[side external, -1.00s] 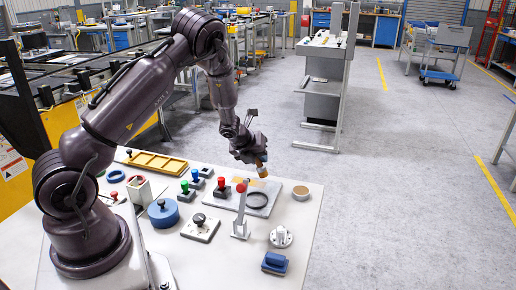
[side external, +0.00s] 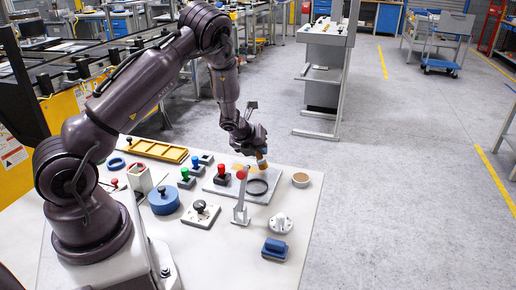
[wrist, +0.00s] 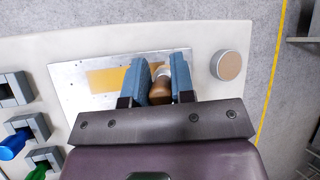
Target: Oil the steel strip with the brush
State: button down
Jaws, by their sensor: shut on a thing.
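My gripper (side external: 260,152) is shut on the brush (side external: 262,163), which has a brown wooden handle and a pale band. In the wrist view the brush (wrist: 160,93) sits between my two blue fingers (wrist: 164,82). The flat light-grey steel piece (side external: 213,188) lies on the table below the gripper; it also shows in the wrist view (wrist: 66,72). A yellow-tan patch (wrist: 108,78) marks its upper face, left of the fingers. The brush is above the plate; I cannot tell whether its bristles touch it, as my fingers hide part of it.
A round pot with a tan top (side external: 300,179) stands right of the plate. A black ring (side external: 257,188) and an upright red-knobbed lever (side external: 241,190) are near the plate's front. Knobbed blocks (side external: 187,176) stand left. A blue block (side external: 275,248) is in front.

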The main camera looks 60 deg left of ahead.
jog(key=shift+f, duration=0.7)
